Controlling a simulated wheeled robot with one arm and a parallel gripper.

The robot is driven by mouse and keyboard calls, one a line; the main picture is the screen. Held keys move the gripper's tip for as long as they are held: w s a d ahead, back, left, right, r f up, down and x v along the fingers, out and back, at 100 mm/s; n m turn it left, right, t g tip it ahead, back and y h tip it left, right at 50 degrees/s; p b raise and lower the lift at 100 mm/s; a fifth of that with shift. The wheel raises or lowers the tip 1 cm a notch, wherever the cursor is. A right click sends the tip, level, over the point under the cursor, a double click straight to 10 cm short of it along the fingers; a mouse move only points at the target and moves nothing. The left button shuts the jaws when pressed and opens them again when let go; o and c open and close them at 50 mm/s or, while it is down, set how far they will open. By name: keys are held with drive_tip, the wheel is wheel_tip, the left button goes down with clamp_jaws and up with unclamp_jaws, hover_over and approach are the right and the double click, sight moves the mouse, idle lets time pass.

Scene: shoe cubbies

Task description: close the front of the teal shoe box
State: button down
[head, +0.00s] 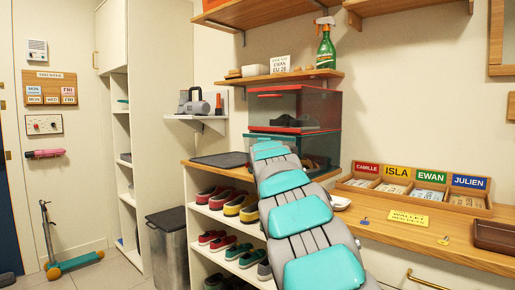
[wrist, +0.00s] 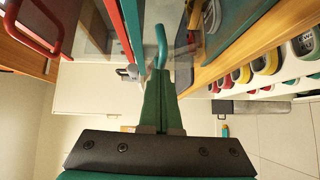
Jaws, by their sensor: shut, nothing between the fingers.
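The teal shoe box (head: 333,143) sits on the wooden bench under a red-framed box. In the wrist view a teal handle (wrist: 161,42) and teal frame edge (wrist: 132,20) show. My gripper (wrist: 160,75) is shut and empty, its green fingertips right at the lower end of the teal handle. I cannot tell whether they touch.
The red box (head: 300,108) stands directly above; its red handle (wrist: 38,28) shows in the wrist view. A dark flat tray (head: 220,160) lies on the bench to the left. Shoe cubbies (head: 200,211) are below. A name-card organizer (head: 480,202) stands on the right.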

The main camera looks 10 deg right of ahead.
drive_tip(key=shift+w+d+r+m+g+p, duration=0.7)
drive_tip(key=shift+w+d+r+g+p, duration=0.1)
drive_tip(key=shift+d+p, duration=0.2)
